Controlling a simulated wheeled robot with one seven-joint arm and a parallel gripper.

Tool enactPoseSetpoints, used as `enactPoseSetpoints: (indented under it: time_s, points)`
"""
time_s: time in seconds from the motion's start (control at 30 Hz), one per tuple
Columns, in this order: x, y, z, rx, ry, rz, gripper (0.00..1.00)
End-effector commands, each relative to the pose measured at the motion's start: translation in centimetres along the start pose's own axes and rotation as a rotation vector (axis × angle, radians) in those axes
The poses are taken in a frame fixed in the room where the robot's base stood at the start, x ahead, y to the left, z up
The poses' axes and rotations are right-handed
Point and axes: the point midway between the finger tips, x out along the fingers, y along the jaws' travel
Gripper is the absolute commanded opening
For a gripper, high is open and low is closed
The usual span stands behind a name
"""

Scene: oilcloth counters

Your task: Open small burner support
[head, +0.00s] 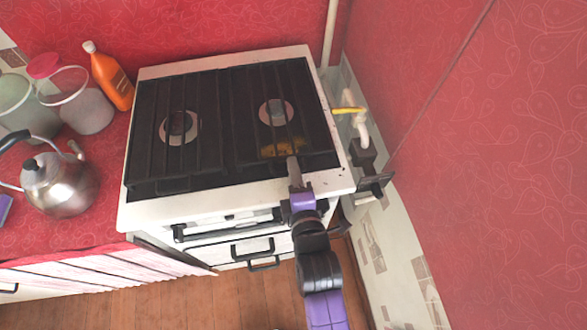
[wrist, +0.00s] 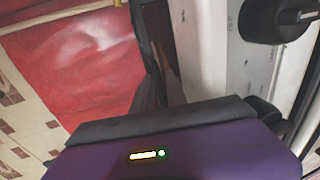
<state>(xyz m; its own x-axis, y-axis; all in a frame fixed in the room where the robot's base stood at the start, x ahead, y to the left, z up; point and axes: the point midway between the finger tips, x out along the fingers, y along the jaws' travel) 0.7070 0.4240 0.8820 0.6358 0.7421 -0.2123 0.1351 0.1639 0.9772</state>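The white stove (head: 140,216) stands in the middle of the head view. Two black grate supports lie flat over its top, a left one (head: 208,125) and a right one (head: 245,115), each over one round burner. Which support is the small one is not clear. My gripper (head: 293,163) is at the front edge of the right support, pointing towards the back. Whether it touches the bars cannot be seen.
A steel kettle (head: 62,188), jars (head: 82,112) and an orange bottle (head: 112,80) stand on the red counter (head: 95,222) at the left. A pipe with a yellow handle (head: 347,110) runs close along the right wall. A dark round part (wrist: 277,20) shows in the wrist view.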

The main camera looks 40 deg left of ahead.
Motion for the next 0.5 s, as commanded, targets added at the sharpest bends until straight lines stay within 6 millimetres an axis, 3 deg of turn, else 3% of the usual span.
enactPoseSetpoints:
  time_s: [0.03,0.1,0.5]
  points:
    - [-0.01,0.00,0.00,0.000,0.000,0.000,0.12]
    - [-0.02,-0.01,0.00,0.000,0.000,0.000,0.00]
    - [-0.04,-0.03,0.01,0.000,0.000,0.000,0.00]
